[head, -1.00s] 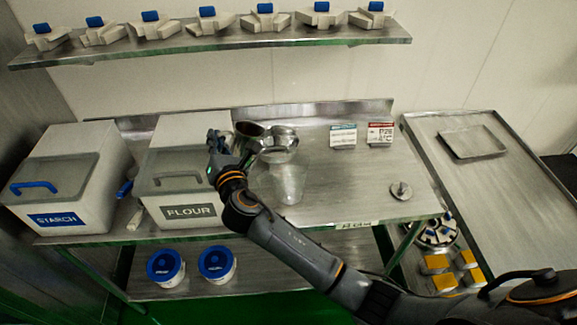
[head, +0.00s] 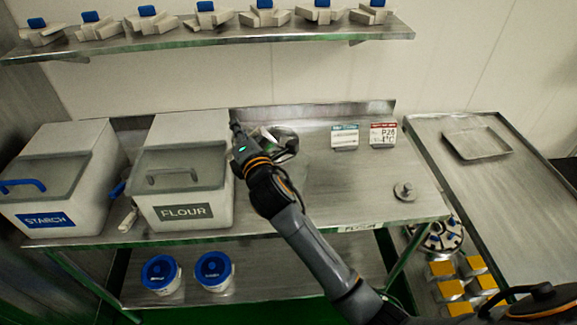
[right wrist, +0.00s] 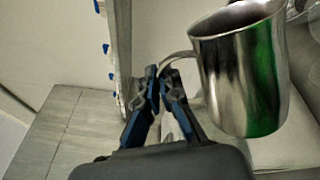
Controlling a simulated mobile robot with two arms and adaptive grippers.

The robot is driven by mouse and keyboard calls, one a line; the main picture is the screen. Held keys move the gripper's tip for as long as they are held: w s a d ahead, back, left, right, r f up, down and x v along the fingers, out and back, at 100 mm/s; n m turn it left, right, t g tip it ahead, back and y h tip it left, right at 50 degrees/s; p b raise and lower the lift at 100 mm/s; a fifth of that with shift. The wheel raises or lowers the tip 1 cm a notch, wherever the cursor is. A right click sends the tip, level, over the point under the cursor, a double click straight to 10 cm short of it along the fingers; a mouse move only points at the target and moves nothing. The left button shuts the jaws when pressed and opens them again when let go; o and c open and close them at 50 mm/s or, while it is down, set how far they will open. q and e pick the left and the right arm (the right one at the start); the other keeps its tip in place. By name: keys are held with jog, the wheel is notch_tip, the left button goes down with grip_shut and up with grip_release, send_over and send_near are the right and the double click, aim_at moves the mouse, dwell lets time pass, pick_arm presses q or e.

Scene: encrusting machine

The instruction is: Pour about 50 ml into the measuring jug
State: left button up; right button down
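My right gripper (head: 264,142) is above the steel table, beside the flour bin. In the right wrist view its blue-padded fingers (right wrist: 160,84) are closed at the handle of a shiny metal pitcher (right wrist: 236,75). The pitcher's mouth points toward the top of that picture, and what is in it is not visible. In the head view my gripper and wrist cover most of the pitcher. A clear vessel, apparently the measuring jug (head: 299,162), stands behind my forearm and is mostly hidden. A clear edge (right wrist: 301,10) shows beyond the pitcher in the wrist view. My left gripper is not in view.
The flour bin (head: 183,211) and starch bin (head: 50,220) stand to the left. Two small signs (head: 345,136) and a small metal weight-like piece (head: 404,191) are on the table's right. A shelf with several blue-knobbed parts (head: 210,38) runs above. The table's right middle is clear.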

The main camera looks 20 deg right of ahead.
aim_at(252, 132)
jog(key=shift+d+m, duration=0.25)
jog(key=shift+m, duration=0.15)
jog(key=shift+d+m+b, duration=0.4)
jog(key=shift+m+b, duration=0.1)
jog(key=shift+b, duration=0.1)
jog(key=shift+w+d+f+m+b, duration=0.1)
jog(key=shift+d+f+m+b, duration=0.35)
jog(key=shift+b, duration=0.3)
jog(key=shift+d+f+m+b, duration=0.25)
jog(key=shift+f+m+b, duration=0.2)
jog(key=shift+b, duration=0.15)
dwell(1.0)
jog(key=shift+d, duration=0.2)
dwell(0.4)
jog(key=shift+a, duration=0.1)
